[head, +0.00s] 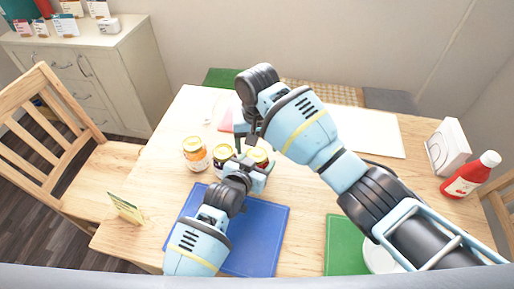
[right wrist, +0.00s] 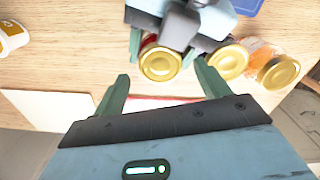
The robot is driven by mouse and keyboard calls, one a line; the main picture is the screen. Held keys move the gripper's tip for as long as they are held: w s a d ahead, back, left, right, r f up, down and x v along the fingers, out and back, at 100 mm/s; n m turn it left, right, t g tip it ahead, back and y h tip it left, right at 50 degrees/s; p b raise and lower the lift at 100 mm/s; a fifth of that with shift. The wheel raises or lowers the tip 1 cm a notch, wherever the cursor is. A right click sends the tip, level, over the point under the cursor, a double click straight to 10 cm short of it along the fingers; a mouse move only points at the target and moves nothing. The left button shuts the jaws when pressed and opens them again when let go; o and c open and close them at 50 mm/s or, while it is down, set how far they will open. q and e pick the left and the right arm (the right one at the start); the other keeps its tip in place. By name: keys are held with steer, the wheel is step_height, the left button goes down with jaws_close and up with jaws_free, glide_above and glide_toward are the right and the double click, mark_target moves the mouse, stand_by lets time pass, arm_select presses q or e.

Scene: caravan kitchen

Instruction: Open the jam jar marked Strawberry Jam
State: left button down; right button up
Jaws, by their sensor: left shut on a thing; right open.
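Three gold-lidded jars stand in a row on the table. The rightmost in the head view, a dark red jam jar (head: 258,157), is held in my left gripper (head: 252,172), which is shut on it from the near side. Its gold lid (right wrist: 160,65) shows in the right wrist view. Beside it are a middle jar (head: 223,154) and an orange jar (head: 195,153). I cannot read the labels, so I cannot tell which is marked Strawberry Jam. My right gripper (right wrist: 163,88) is open and empty, its fingers apart near the held jar's lid.
A blue mat (head: 262,240) and a green mat (head: 342,250) lie on the near side. A red bottle (head: 470,175) and white box (head: 447,147) stand at the right. A small card (head: 126,208) stands at the left edge. A chair (head: 60,150) is at the left.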

mark_target(257, 153)
steer(key=shift+r, duration=1.15)
steer(key=shift+r+m, duration=1.7)
steer(key=shift+r, duration=0.05)
steer(key=shift+c, duration=0.3)
steer(key=shift+f, duration=4.05)
steer(key=c, duration=1)
steer(key=shift+n, duration=1.4)
steer(key=shift+r, duration=0.35)
steer(key=shift+r, duration=0.75)
